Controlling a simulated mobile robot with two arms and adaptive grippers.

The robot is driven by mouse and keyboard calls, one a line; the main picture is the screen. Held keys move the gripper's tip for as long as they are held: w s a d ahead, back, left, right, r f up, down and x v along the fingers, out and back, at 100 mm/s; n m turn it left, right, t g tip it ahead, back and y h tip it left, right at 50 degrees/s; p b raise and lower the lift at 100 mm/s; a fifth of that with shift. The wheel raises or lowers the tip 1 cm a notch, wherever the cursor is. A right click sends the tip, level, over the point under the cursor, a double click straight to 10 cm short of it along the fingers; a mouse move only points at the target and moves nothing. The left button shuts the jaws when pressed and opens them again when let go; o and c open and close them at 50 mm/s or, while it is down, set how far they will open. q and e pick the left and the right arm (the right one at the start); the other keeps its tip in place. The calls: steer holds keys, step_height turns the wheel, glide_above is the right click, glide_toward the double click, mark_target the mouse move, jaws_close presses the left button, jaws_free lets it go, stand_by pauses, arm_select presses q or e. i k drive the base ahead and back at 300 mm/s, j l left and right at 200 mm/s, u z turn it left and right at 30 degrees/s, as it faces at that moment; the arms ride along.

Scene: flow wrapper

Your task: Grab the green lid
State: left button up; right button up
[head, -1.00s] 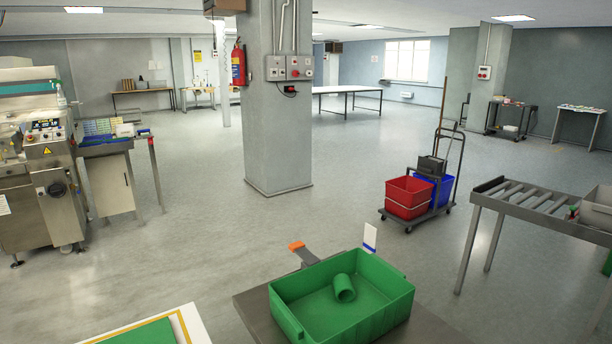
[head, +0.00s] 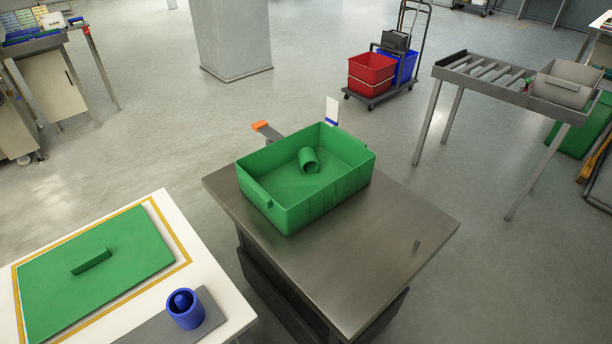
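The green lid (head: 120,262) is a flat green rectangle with a raised bar handle (head: 91,261) in its middle. It lies flat on a white table (head: 201,262) at the lower left, inside a yellow outline (head: 187,254). A green open bin (head: 298,212) stands on a grey metal table to the right of the lid, with a green cylinder (head: 308,161) inside it. Neither of my grippers shows in the head view.
A blue cup-like piece (head: 187,311) stands on a grey mat (head: 150,334) near the lid. The metal table (head: 394,236) is mostly bare to the bin's right. A roller conveyor (head: 489,73) and a cart with red (head: 371,77) and blue buckets stand farther back, with open floor between.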

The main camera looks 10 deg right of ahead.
mark_target(59, 288)
steer(key=u, duration=1.35)
steer(key=k+j, duration=0.15)
steer(key=j, duration=0.45)
steer(key=k+j+u, duration=0.15)
steer(key=j, duration=1)
steer(key=k+u, duration=0.05)
steer(key=k, duration=0.05)
